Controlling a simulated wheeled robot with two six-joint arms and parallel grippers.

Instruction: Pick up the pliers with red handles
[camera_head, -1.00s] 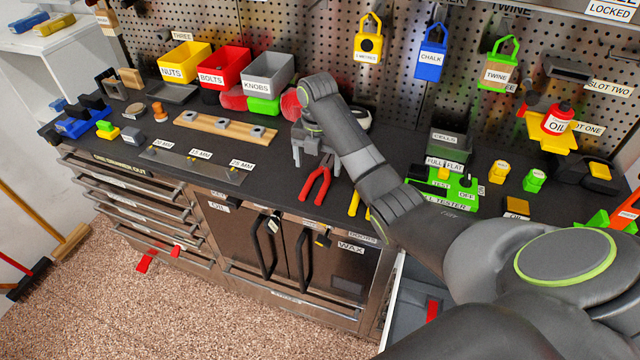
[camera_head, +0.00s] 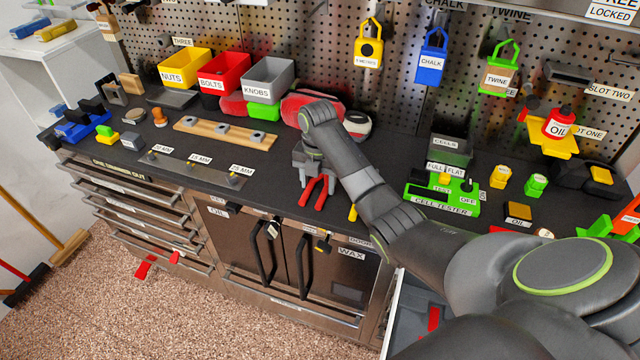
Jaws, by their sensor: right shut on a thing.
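The pliers with red handles (camera_head: 321,194) are at the front edge of the dark worktop, handles toward me. My right gripper (camera_head: 315,178) points down over their upper end and is shut on them; its fingers hide the pliers' jaws. I cannot tell whether the pliers are clear of the worktop. A bit of a yellow-handled tool (camera_head: 353,213) shows just right of them, mostly behind my right arm. My left gripper is not in view.
Nuts (camera_head: 185,67), bolts (camera_head: 224,72) and knobs (camera_head: 268,79) bins stand at the back. A wooden rail (camera_head: 225,132) lies left of my gripper. The green cell tester (camera_head: 440,200) is right of my arm. Cabinet doors (camera_head: 290,260) are below the front edge.

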